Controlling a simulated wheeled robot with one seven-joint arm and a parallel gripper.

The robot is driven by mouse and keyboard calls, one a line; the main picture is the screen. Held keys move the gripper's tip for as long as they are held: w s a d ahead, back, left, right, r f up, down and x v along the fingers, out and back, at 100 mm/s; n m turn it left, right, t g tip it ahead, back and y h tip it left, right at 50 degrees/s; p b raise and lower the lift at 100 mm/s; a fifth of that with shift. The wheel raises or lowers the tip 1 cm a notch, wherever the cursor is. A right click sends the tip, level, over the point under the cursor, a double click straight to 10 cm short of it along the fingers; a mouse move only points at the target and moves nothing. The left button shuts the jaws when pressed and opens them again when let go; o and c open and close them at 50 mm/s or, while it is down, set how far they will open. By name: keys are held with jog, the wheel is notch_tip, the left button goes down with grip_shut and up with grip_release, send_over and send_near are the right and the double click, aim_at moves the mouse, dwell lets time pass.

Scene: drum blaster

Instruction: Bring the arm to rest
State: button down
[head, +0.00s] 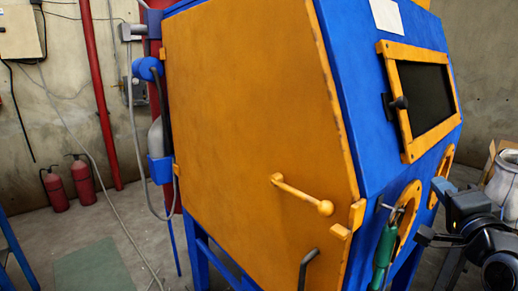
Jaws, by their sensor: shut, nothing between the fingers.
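My gripper (424,236) is at the lower right of the head view, at the end of my dark arm. Its fingers point left and are shut with nothing between them. It is in front of the blaster cabinet's (355,95) blue and orange front, just right of a green-handled tool (384,250) with a metal tip. I cannot tell whether the gripper touches the cabinet.
The cabinet's orange side door (240,120) looks closed, with a bar handle (300,194) sticking out. A dark window (425,95) is in the front. Red extinguishers (54,189) stand by the left wall. A green mat (92,270) lies on open floor.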

jog(key=s+a+f+n+g+y, duration=0.1)
jog(key=s+a+f+n, duration=0.3)
jog(key=s+f, duration=0.55)
jog(key=s+a+f+n+g, duration=0.1)
jog(key=s+a+f+n, duration=0.1)
jog(key=s+a+f, duration=0.7)
jog(key=s+a+r+n+g+y, duration=0.1)
jog(key=s+n, duration=0.4)
jog(key=s, duration=0.9)
jog(key=s+a+r+n+g+y, duration=0.1)
jog(key=s+n, duration=0.3)
jog(key=s, duration=0.9)
jog(key=shift+s+a+r+n, duration=0.15)
jog(key=shift+s+a+n, duration=0.25)
jog(key=shift+a, duration=0.4)
